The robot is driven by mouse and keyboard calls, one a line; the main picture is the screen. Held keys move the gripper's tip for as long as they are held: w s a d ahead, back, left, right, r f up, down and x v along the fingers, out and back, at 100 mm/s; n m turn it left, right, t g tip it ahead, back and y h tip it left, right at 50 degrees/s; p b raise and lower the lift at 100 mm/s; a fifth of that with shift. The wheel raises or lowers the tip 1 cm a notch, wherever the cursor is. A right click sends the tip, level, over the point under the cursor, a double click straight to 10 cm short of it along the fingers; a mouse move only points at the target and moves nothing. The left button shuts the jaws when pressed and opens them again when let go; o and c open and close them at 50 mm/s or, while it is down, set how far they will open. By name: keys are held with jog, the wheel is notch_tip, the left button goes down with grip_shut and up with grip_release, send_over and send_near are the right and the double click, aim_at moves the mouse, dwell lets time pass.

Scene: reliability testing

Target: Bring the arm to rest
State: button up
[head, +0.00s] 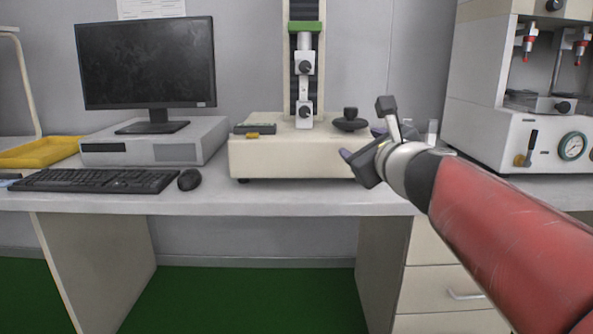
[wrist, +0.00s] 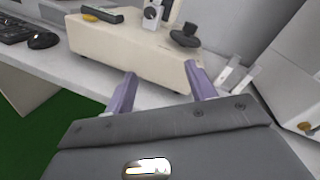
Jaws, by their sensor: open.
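My gripper (head: 361,143) is at the end of my red arm, which reaches in from the lower right in the head view. It is just in front of the right end of the cream testing machine (head: 270,157), over the front part of the bench. In the wrist view my gripper (wrist: 160,92) shows two purple fingers spread apart with nothing between them. The machine base (wrist: 120,45) is just beyond the fingertips. I cannot tell whether the gripper touches the machine or the bench.
The bench (head: 310,203) also carries a monitor (head: 147,65) on a grey computer case, a keyboard (head: 95,181), a mouse (head: 189,179) and a yellow tray (head: 40,153). A white apparatus with a gauge (head: 540,140) stands at the right. Green floor (head: 245,300) shows below.

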jog(key=s+a+f+n+g+y+p, duration=0.2)
jog(key=s+a+f+n+g, duration=0.25)
jog(key=s+f+n, duration=0.85)
jog(key=s+d+f+n+g+h+p, duration=0.1)
jog(key=s+d+f+n+g+h, duration=0.1)
jog(key=s+d+f+n+g, duration=0.1)
jog(key=s+d+f+n+g+h+p, duration=0.1)
jog(key=s+d+f+n+g+h, duration=0.2)
jog(key=s+f+n, duration=0.4)
jog(key=s+d+n, duration=0.1)
jog(key=s+n, duration=0.2)
jog(key=n, duration=0.1)
jog(key=shift+s+d+n+g+h, duration=0.25)
jog(key=shift+d+n+g+h, duration=0.05)
jog(key=shift+d+g, duration=0.05)
